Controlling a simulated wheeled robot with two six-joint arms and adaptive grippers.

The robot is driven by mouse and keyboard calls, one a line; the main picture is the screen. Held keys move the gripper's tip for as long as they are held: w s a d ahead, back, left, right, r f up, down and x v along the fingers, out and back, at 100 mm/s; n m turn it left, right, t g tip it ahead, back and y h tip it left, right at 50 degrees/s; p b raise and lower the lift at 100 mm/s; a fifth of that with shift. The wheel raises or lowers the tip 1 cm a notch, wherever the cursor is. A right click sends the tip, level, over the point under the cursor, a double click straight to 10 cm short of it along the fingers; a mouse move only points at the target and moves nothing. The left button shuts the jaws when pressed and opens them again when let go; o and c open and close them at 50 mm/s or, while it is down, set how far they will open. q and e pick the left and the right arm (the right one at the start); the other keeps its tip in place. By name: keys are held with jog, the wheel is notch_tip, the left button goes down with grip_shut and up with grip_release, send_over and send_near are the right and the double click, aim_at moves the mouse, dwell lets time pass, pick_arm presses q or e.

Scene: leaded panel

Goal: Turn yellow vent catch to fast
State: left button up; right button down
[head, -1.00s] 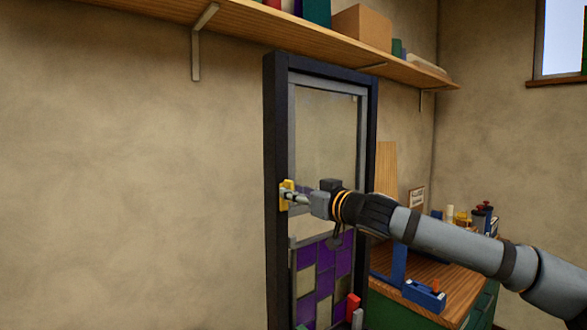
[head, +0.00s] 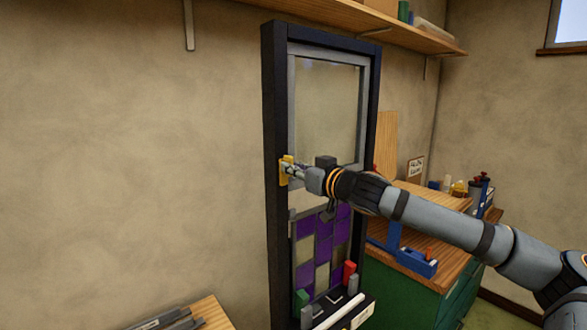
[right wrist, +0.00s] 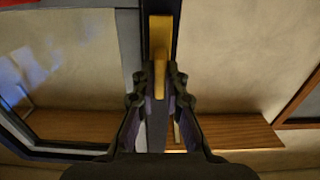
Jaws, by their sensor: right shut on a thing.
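The yellow vent catch (head: 286,171) sits on the left side of the dark-framed leaded panel (head: 270,120), about halfway up. My right gripper (head: 293,171) reaches in from the right and is shut on the catch. In the right wrist view, the catch (right wrist: 160,38) stands upright in line between the fingers of the gripper (right wrist: 161,75), its lower part between the fingertips. The fingers hide part of the catch, and any marking near it cannot be made out. My left gripper is not in view.
A wooden shelf (head: 340,25) runs along the wall above the panel. A green bench (head: 420,300) with a wooden top and a blue tool (head: 418,263) stands right of the panel. Grey strips lie on a wooden surface (head: 213,314) at the lower left.

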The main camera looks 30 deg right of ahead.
jog(key=shift+n, duration=0.4)
jog(key=shift+n+b, duration=1.05)
jog(key=shift+n, duration=7.65)
jog(key=c, duration=1.4)
grip_release()
